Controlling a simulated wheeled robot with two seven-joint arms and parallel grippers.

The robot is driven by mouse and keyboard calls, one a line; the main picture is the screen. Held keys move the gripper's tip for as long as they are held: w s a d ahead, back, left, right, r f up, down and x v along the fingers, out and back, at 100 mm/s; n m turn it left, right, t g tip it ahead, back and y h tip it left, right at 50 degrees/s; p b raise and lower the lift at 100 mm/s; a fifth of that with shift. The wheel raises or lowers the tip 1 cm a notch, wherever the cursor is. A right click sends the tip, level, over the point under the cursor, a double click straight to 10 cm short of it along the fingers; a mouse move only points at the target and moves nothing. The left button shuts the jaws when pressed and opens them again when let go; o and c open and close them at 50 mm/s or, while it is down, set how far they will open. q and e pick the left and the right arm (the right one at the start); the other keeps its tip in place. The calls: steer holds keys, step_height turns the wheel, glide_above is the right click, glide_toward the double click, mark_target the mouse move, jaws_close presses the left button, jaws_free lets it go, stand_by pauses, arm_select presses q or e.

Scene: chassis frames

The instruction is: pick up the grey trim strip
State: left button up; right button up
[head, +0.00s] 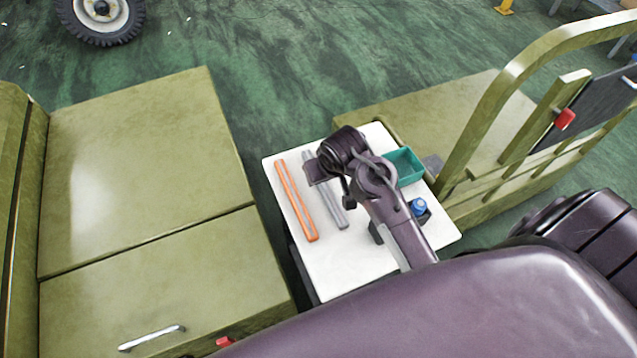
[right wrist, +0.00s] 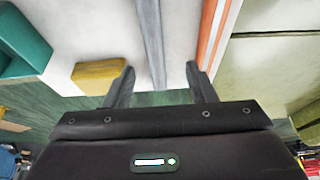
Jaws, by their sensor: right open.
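The grey trim strip (head: 333,205) lies on the white table, partly hidden by my right arm in the head view. In the right wrist view the grey trim strip (right wrist: 150,40) runs lengthwise away from between my right gripper's fingertips (right wrist: 158,82). The fingers are spread apart with a gap on each side of the strip, and it is not gripped. In the head view my right gripper (head: 314,172) is over the strip's far end, its fingers mostly hidden. My left gripper is not in view.
An orange strip (head: 295,200) lies left of the grey one, close to one finger in the wrist view. A teal bin (head: 406,166) and a blue round item (head: 418,207) are on the table (head: 350,270)'s right side. A yellow block (right wrist: 97,76) is near the other finger.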

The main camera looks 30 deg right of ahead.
mark_target(324, 185)
steer(key=shift+s+x, duration=0.25)
steer(key=shift+x, duration=0.9)
steer(key=x, duration=0.5)
steer(key=shift+d, duration=0.4)
steer(key=shift+r, duration=0.1)
jaws_close()
